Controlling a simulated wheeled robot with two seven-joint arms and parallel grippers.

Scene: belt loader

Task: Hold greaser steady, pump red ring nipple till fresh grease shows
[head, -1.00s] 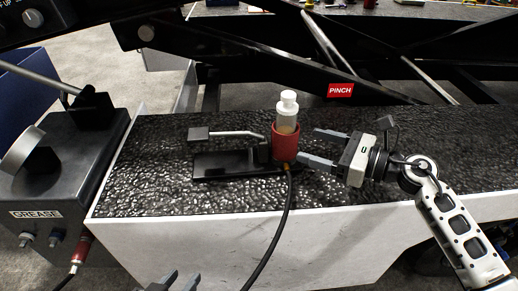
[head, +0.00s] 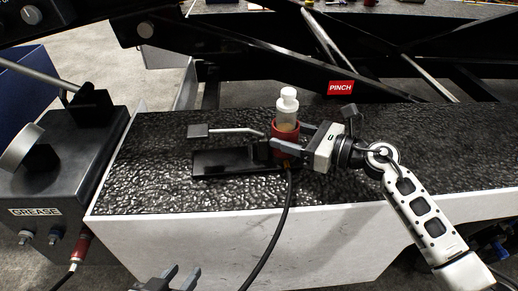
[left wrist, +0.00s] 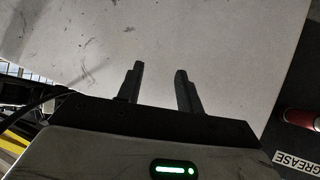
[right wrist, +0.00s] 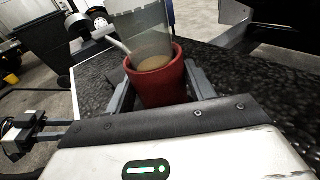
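The greaser stands upright on the dark textured top, with a black base plate (head: 225,164), a red cup (head: 283,131), a clear and white bottle (head: 288,105) and a lever (head: 235,132) pointing left. A black hose runs down from it. My right gripper (head: 287,136) has its fingers on either side of the red cup. The right wrist view shows the red cup (right wrist: 160,85) between the open fingers; I cannot tell whether they touch it. My left gripper (head: 179,279) is open and empty, low before the white front panel; its fingers (left wrist: 160,88) show apart in the left wrist view.
A grey box labelled GREASE (head: 55,190) stands at the left, with a lever, small nipples and a red fitting (head: 80,247) on a hose. Black loader beams with a PINCH label (head: 341,87) cross behind. The textured top (head: 430,150) is clear at the right.

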